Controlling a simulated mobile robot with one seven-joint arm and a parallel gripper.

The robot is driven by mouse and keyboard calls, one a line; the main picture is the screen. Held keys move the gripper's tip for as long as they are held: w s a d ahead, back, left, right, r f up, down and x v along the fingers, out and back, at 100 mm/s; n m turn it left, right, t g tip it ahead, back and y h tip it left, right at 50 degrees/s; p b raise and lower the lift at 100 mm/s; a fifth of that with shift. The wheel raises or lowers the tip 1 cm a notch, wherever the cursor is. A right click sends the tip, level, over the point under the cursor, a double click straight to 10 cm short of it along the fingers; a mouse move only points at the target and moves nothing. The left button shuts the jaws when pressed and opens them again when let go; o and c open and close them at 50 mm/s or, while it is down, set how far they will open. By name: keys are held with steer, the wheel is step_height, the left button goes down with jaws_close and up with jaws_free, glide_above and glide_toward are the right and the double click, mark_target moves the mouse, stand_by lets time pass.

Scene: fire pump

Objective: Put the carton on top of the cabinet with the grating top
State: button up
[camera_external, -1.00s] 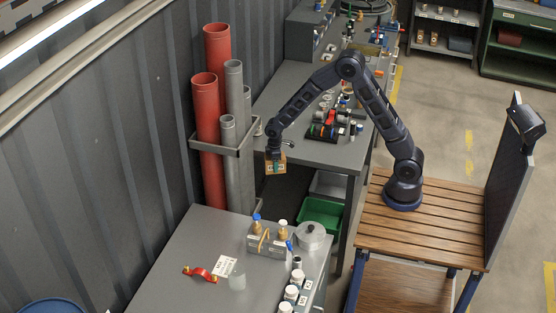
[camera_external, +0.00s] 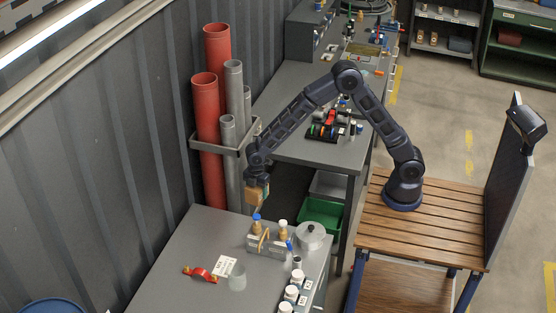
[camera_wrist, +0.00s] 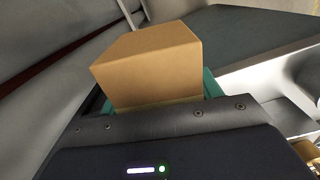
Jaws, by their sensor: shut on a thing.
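The carton (camera_external: 256,196) is a small plain brown box. My gripper (camera_external: 258,184) is shut on it and holds it in the air at the far edge of the near grey worktop, in front of the pipe rack. In the wrist view the carton (camera_wrist: 148,62) sits between the teal fingers of my gripper (camera_wrist: 158,98), tilted in the picture. Its lower part is hidden by the gripper body. I cannot make out a cabinet with a grating top in these views.
The near grey worktop (camera_external: 190,245) bears a valve block (camera_external: 268,243), a round metal part (camera_external: 310,236), a red-handled part (camera_external: 201,273) and several white-capped bottles. Red and grey pipes (camera_external: 208,125) stand close behind my gripper. The worktop's left part is clear.

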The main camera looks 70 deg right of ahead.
mark_target(250, 198)
steer(key=a+n, duration=0.1)
steer(key=a, duration=0.1)
steer(key=a+r+n, duration=0.1)
steer(key=a, duration=0.2)
steer(key=a+r+n, duration=0.1)
steer(key=a, duration=0.1)
steer(key=shift+w+a+r+n, duration=0.1)
steer(key=shift+a+r+n, duration=0.05)
steer(key=shift+a+n, duration=0.2)
steer(key=w+a+r+n, duration=0.65)
steer(key=w+a, duration=0.25)
steer(key=a, duration=0.2)
steer(key=w+a+r+n, duration=0.5)
steer(key=w+a+r, duration=0.25)
steer(key=a, duration=0.35)
steer(key=f, duration=1.9)
steer(key=shift+w+d+f, duration=0.15)
steer(key=shift+w+f, duration=0.2)
steer(key=shift+w, duration=0.05)
steer(key=shift+f, duration=0.15)
steer(key=o, duration=1.2)
steer(key=shift+n, duration=0.3)
step_height(250, 198, up, 12)
steer(key=shift+r, duration=0.1)
